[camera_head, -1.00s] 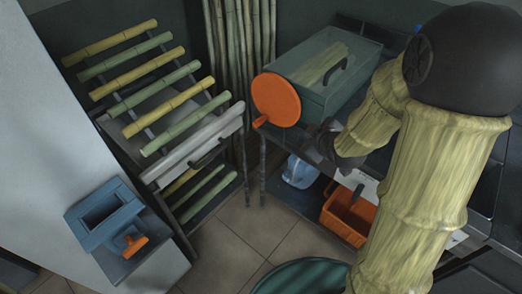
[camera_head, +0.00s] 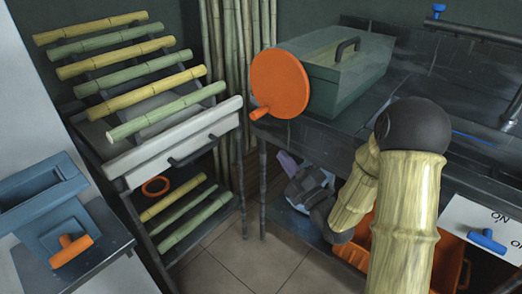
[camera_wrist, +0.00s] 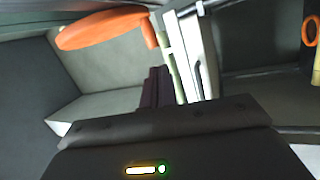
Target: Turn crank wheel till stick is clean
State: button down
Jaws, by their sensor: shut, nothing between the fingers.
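The orange crank wheel (camera_head: 280,83), a round disc with a short peg handle (camera_head: 260,113) at its lower left, sits on the end of a green box-shaped press (camera_head: 335,75) with a dark lid handle. The wheel also shows at the top left of the wrist view (camera_wrist: 105,28). I cannot make out a stick in the press. My gripper (camera_head: 322,222) is small and dark in the head view, below the counter edge and apart from the wheel. In the wrist view its dark body (camera_wrist: 165,125) fills the bottom; it is shut and empty.
A rack of green and yellow cane sticks (camera_head: 130,72) stands left, with a white drawer front (camera_head: 175,143). A blue device (camera_head: 45,205) with an orange handle is at far left. An orange crate (camera_head: 445,262) sits under the dark counter (camera_head: 450,100). Tiled floor (camera_head: 240,262) is open between.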

jog(key=f+b, duration=0.1)
jog(key=s+f+t+y+b, duration=0.1)
jog(key=d+n, duration=0.1)
jog(key=shift+s+f+t+y+b, duration=0.25)
jog(key=shift+f+t+y+b, duration=0.05)
jog(key=shift+f+y+b, duration=0.1)
jog(key=shift+a, duration=0.1)
jog(key=x, duration=1.4)
jog(key=shift+w+b, duration=0.1)
jog(key=shift+b, duration=0.2)
